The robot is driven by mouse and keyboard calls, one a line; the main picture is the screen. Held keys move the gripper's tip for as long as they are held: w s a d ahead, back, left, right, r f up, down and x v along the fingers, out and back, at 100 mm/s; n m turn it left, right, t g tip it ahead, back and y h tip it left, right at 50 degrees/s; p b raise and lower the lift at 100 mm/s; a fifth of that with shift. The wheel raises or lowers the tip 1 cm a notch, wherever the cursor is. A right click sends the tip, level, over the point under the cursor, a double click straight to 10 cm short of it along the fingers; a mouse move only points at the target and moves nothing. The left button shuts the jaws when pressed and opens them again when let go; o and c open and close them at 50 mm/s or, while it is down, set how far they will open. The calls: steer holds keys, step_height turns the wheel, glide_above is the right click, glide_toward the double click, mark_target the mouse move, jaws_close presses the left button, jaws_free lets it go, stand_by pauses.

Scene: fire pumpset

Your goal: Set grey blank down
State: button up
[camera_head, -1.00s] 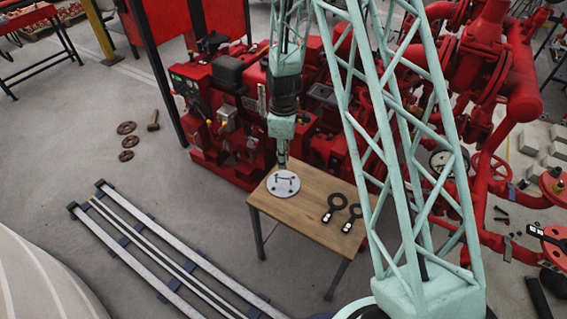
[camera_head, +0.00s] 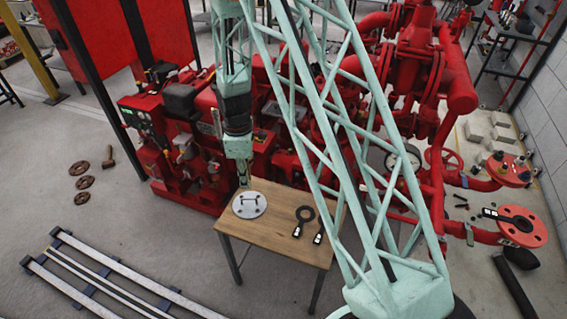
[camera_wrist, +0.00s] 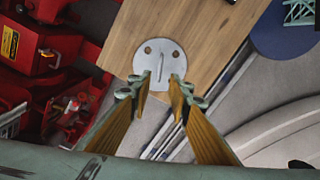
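The grey blank (camera_head: 249,205) is a round flat disc with a raised handle and small holes. It lies flat on the wooden table (camera_head: 276,240), at the table's left corner. In the wrist view the blank (camera_wrist: 152,56) shows ahead of and between my fingers. My gripper (camera_wrist: 160,86) has its two yellowish fingers spread apart, with a gap on each side of the thin handle. It looks open and holds nothing. In the head view my gripper (camera_head: 244,182) is just above the blank's far side; its fingertips are too small to make out there.
Two dark ring-shaped spades (camera_head: 304,218) lie on the table right of the blank. The red pumpset (camera_head: 190,140) stands close behind the table. Metal rails (camera_head: 110,268) lie on the floor at left. A red flange (camera_head: 520,225) with a dark tool is at right.

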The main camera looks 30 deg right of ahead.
steer(key=s+r+m+t, duration=0.1)
steer(key=s+r+m, duration=0.35)
steer(key=r, duration=1.15)
steer(key=s+r+m+t, duration=0.1)
steer(key=s+r, duration=0.7)
steer(key=r, duration=0.8)
steer(key=s+r+m, duration=0.2)
steer(key=s+r, duration=0.3)
steer(key=s, duration=0.5)
steer(key=s+r+m+t, duration=0.1)
steer(key=s+r+m, duration=0.2)
steer(key=s, duration=0.7)
steer(key=s+r+m+t, duration=0.1)
steer(key=s+r+m, duration=0.1)
steer(key=s+r, duration=0.5)
steer(key=s, duration=0.3)
steer(key=shift+d+r, duration=0.2)
steer(key=shift+r, duration=0.05)
